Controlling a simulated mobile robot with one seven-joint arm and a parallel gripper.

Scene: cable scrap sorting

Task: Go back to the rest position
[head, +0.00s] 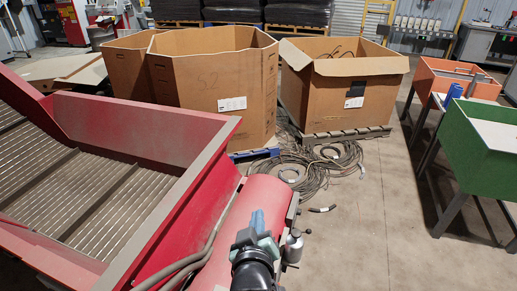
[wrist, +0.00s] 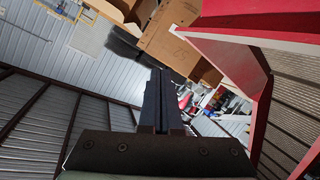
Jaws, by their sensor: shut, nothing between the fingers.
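My gripper (wrist: 160,78) shows in the wrist view, with its two dark fingers together and nothing between them. It is in free air and touches nothing that I can see. The wrist view is strongly tilted, with corrugated wall panels at left, a cardboard box at the top and the red machine at right. In the head view part of my arm shows at the bottom centre, in front of the red machine (head: 170,215); the fingers cannot be made out there.
Tall cardboard boxes (head: 215,85) stand behind the machine. An open carton (head: 340,92) sits on a pallet, with coiled cables (head: 320,165) on the floor before it. A green bin (head: 485,160) and an orange bin (head: 455,82) stand at right. The floor between is mostly clear.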

